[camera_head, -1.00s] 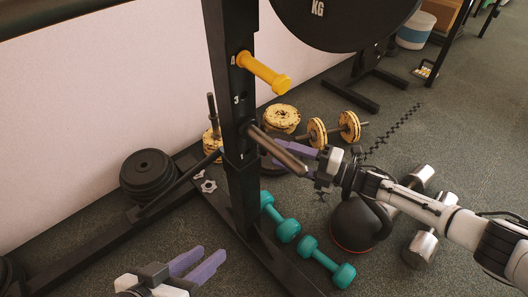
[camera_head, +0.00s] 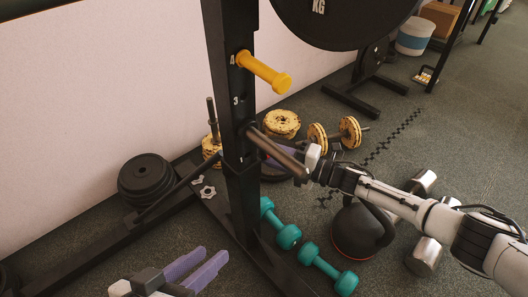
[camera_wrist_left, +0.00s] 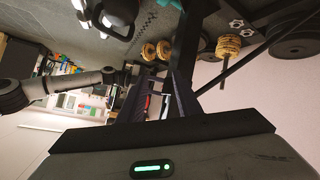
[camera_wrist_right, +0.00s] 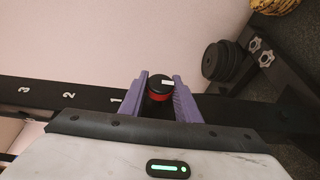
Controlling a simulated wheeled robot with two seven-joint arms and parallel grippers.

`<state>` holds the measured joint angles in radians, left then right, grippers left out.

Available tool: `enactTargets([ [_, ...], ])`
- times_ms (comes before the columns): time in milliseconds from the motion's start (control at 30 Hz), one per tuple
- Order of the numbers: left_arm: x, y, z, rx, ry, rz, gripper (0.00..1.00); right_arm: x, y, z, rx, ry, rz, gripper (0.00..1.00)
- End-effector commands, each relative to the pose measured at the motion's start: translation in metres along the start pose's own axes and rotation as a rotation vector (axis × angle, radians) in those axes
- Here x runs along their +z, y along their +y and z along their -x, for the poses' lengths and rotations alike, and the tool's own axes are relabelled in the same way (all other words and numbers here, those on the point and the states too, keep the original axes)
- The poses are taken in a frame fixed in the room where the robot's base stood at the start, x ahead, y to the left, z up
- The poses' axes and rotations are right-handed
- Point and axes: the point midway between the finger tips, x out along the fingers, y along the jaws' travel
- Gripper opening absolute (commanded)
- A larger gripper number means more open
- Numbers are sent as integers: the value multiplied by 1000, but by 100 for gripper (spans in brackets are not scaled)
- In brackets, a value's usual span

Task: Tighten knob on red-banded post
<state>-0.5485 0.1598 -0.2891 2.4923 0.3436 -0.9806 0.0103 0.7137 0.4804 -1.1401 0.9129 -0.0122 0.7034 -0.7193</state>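The black round knob (camera_wrist_right: 160,81) shows in the right wrist view, with a red band (camera_wrist_right: 159,97) below its cap and a small white mark on top. It sits between the purple fingers of my right gripper (camera_wrist_right: 160,85), which appear to touch both its sides. In the head view my right gripper (camera_head: 285,158) is at the numbered black post (camera_head: 240,170), partly behind a metal peg (camera_head: 278,152); the knob is hidden there. My left gripper (camera_head: 197,267) is low at the bottom left, open and empty, apart from the post.
A yellow pin (camera_head: 264,72) sticks out above the peg, and a large black plate (camera_head: 345,20) hangs higher. Teal dumbbells (camera_head: 328,268), a black kettlebell (camera_head: 358,230) and chrome dumbbells (camera_head: 424,255) lie on the floor. Black plates (camera_head: 147,175) are stacked at left.

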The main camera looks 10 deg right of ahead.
Motion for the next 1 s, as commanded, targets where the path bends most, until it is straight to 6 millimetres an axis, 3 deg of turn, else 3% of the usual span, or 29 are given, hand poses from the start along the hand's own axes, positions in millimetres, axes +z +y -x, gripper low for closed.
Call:
enactTargets([
  [267, -6, 0, 6, -19, -16, -14, 31, 0, 4, 0, -45, 1, -16, 7],
  [400, 15, -16, 0, -71, -109, -27, 31, 0, 8, 0, -113, 2, -42, 7],
  [667, 41, -41, 7, -170, -256, -66, 31, 0, 10, 0, -292, 2, -116, 7],
  [1000, 27, -49, 34, -251, -111, -16, 31, 0, 5, 0, -490, 2, -198, 7],
])
